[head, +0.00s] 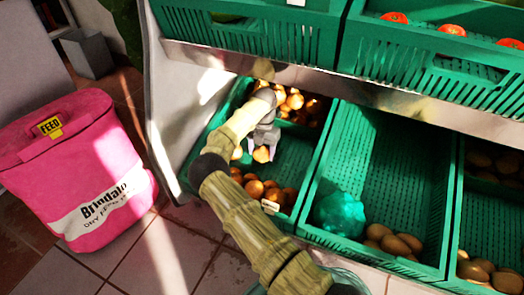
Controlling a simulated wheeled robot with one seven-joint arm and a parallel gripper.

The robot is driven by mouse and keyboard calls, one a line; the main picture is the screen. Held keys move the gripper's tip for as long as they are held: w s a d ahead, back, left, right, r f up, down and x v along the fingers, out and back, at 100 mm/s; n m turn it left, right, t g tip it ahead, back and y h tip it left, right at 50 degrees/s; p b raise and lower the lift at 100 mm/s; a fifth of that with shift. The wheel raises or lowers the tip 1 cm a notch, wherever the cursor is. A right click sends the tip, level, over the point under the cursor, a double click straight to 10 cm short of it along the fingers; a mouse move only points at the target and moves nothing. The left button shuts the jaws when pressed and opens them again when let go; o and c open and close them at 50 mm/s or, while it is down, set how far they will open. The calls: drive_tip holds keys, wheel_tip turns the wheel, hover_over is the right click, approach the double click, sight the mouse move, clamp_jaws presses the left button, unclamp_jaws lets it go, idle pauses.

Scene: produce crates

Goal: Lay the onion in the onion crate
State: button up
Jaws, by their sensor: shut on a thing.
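My gripper (263,147) is at the end of my arm, over the left lower green crate (298,158). It is shut on a round orange-brown onion (262,155), which shows between the fingertips. The crate holds several similar onions (256,189) at its front and more (293,101) at its back, with bare green floor between, right of the gripper. My arm hides part of the crate's left side. I cannot tell how high the held onion is above the crate floor.
The middle lower crate (402,152) holds a teal net bag (340,215) and brown potatoes (394,241). Another crate with brown produce (488,268) is at the right. A metal shelf edge (330,83) and upper crates overhang the back. A pink feed bag (85,170) stands at the left.

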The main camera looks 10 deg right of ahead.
drive_tip(key=shift+f, duration=0.45)
drive_tip(key=o, duration=1.1)
